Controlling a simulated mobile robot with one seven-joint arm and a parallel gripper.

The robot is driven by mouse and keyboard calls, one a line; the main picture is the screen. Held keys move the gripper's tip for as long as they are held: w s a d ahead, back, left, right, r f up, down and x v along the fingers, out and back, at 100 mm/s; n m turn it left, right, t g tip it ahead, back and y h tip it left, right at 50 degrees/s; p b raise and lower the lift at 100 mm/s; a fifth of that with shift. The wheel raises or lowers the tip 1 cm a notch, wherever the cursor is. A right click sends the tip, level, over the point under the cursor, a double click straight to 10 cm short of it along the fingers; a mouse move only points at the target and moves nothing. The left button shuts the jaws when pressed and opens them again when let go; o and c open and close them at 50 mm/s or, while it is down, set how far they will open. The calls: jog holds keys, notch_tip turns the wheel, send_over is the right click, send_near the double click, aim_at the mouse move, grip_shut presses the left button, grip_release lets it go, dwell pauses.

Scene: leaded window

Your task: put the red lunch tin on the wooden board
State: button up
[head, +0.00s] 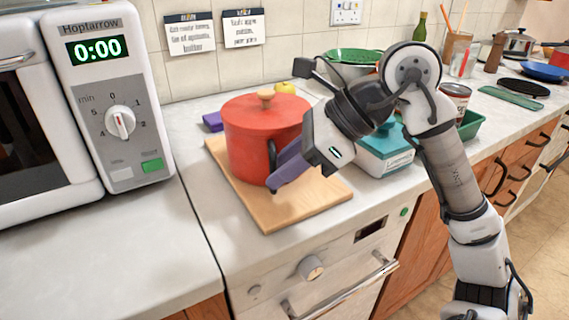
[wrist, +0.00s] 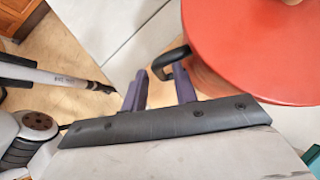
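I see nothing I can surely call a red lunch tin. A red lidded pot (head: 262,140) with a wooden knob and black handle stands on the wooden board (head: 305,207), covering most of it. The front right of the board is bare. My gripper (head: 278,184) is over the board at the pot's right side, its purple fingers pointing down beside the handle. In the wrist view my gripper (wrist: 160,82) has its fingers apart, with the black handle (wrist: 170,62) close to their tips. The red lid (wrist: 262,45) fills the upper right there.
A microwave (head: 120,100) stands at the left. A white box with a teal lid (head: 385,150) is right of the board, partly behind my arm. A green colander (head: 352,57), a can (head: 456,98) and a green bottle (head: 420,27) are behind. The front left counter (head: 110,240) is clear.

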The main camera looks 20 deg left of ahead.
jog(key=shift+r, duration=0.1)
jog(key=shift+d+r, duration=0.15)
jog(key=shift+r, duration=0.05)
jog(key=v, duration=1.1)
jog(key=shift+w+d+r, duration=0.1)
jog(key=shift+d+r, duration=0.15)
